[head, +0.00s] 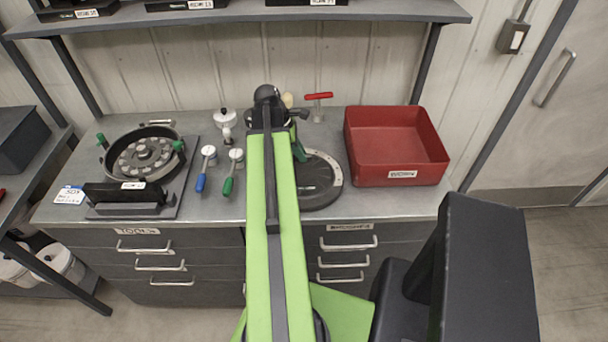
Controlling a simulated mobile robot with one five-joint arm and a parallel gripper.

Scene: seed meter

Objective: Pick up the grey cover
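A dark grey round cover (316,188) with a pale curved band along its rim lies flat on the bench, right of my arm. Its left part is hidden behind my green arm. My gripper is at the far end of the arm, beyond the dark wrist joint; its fingers are hidden, so I cannot tell whether they are open or touch the cover. A seed meter housing (142,155) with a round plate inside sits on a dark base at the left of the bench.
A red bin (397,150) stands at the right of the bench. A blue-handled tool (205,170) and a green-handled tool (232,172) lie left of my arm. A red-handled tool (318,105) stands at the back. A shelf (240,14) overhangs the bench.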

